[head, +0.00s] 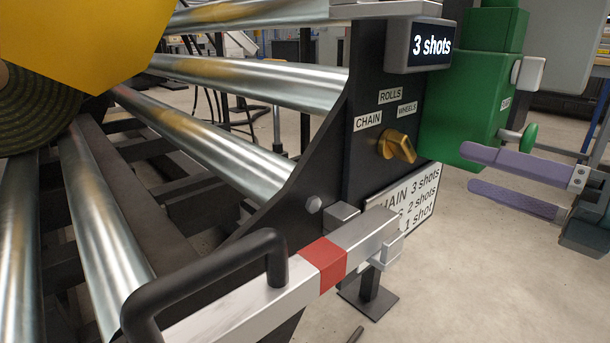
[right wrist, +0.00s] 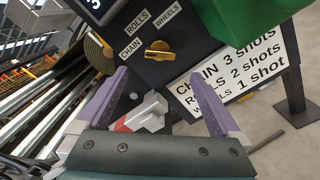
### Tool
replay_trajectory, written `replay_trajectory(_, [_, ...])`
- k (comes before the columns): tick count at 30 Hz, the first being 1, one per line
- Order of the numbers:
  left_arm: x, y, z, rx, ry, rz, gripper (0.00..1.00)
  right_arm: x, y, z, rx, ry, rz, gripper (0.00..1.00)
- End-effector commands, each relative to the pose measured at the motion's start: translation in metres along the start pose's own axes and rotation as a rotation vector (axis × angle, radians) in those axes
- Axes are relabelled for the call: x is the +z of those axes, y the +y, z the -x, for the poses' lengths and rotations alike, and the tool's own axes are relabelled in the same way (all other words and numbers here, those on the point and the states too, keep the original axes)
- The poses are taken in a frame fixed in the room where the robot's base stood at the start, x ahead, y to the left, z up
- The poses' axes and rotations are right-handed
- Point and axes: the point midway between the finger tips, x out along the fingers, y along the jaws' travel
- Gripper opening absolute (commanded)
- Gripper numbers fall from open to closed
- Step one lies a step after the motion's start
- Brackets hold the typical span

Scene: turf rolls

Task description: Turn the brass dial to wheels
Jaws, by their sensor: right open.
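The brass dial (head: 397,146) sits on a dark upright panel (head: 375,80). Labels CHAIN (head: 368,121), ROLLS (head: 390,95) and WHEELS (head: 407,108) stand around its upper side. Its bar lies slantwise in the head view; I cannot surely tell which label it marks. My right gripper (head: 468,169) is open and empty, to the right of the dial and apart from it. In the right wrist view the dial (right wrist: 159,50) shows beyond and between the purple fingers (right wrist: 160,73). My left gripper is not in view.
A display (head: 431,46) above the dial reads "3 shots". A green box (head: 470,100) with a green knob stands right of the panel. A placard (head: 410,200) lists shots below. A metal bar with a red band (head: 322,262) and black handle crosses in front. Steel rollers lie left.

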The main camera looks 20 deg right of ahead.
Motion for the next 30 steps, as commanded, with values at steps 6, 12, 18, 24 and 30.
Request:
replay_trajectory(6, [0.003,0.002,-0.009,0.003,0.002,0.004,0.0,0.0,0.0,-0.026,0.007,0.0,0.006,1.0])
replay_trajectory(12, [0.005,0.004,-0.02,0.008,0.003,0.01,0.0,0.0,0.0,-0.061,0.006,-0.001,0.003,1.0])
replay_trajectory(18, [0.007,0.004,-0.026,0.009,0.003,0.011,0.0,0.0,0.0,-0.086,0.003,-0.001,0.001,1.0])
replay_trajectory(24, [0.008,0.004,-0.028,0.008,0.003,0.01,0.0,0.0,0.001,-0.097,0.002,0.0,0.0,1.0])
replay_trajectory(30, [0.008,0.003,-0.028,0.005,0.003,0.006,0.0,0.0,0.001,-0.098,0.001,0.001,-0.001,1.0])
